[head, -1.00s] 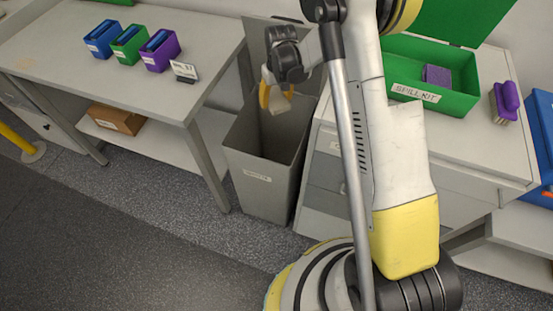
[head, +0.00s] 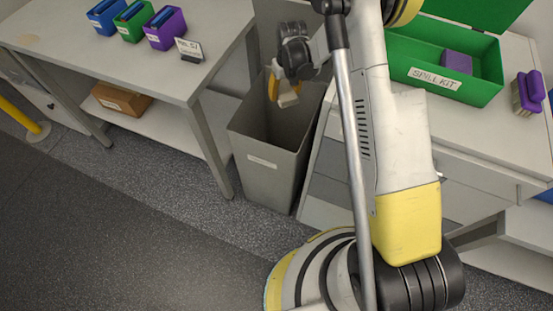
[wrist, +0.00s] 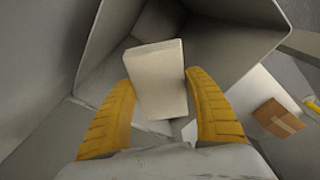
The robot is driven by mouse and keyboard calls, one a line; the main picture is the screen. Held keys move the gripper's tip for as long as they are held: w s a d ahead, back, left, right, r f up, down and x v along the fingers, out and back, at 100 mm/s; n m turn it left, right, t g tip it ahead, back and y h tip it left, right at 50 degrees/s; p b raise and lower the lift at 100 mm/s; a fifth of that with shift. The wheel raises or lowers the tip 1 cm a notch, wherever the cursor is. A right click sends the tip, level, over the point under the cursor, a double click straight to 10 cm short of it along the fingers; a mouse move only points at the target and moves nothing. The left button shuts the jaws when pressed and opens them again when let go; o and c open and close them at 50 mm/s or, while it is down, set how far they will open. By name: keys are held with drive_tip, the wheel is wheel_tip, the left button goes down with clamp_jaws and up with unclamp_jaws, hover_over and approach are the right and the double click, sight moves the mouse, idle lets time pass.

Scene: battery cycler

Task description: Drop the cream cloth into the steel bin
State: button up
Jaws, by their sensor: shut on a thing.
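The steel bin (head: 265,160) is a tall grey open box standing on the floor between the bench and the cabinet; its grey inner walls also show in the wrist view (wrist: 215,60). My gripper (head: 284,92) points down over the bin's mouth. Its yellow fingers (wrist: 163,105) are shut on the folded cream cloth (wrist: 157,78), a pale block between them. In the head view the cloth (head: 289,100) hangs at the fingertips, at about the level of the bin's opening. The bin's floor is hidden in the head view.
Left is a bench (head: 190,75) with blue, green and purple boxes and a small label stand (head: 190,50). A cardboard box (head: 121,100) sits on its lower shelf. Right is a cabinet with the green spill kit (head: 440,75) and a purple brush (head: 527,92).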

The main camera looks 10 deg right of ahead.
drive_tip(key=o, duration=1.5)
drive_tip(key=shift+c, duration=0.2)
wheel_tip(320, 180, up, 12)
drive_tip(key=s, duration=0.1)
drive_tip(key=shift+s, duration=0.2)
drive_tip(key=shift+d, duration=0.1)
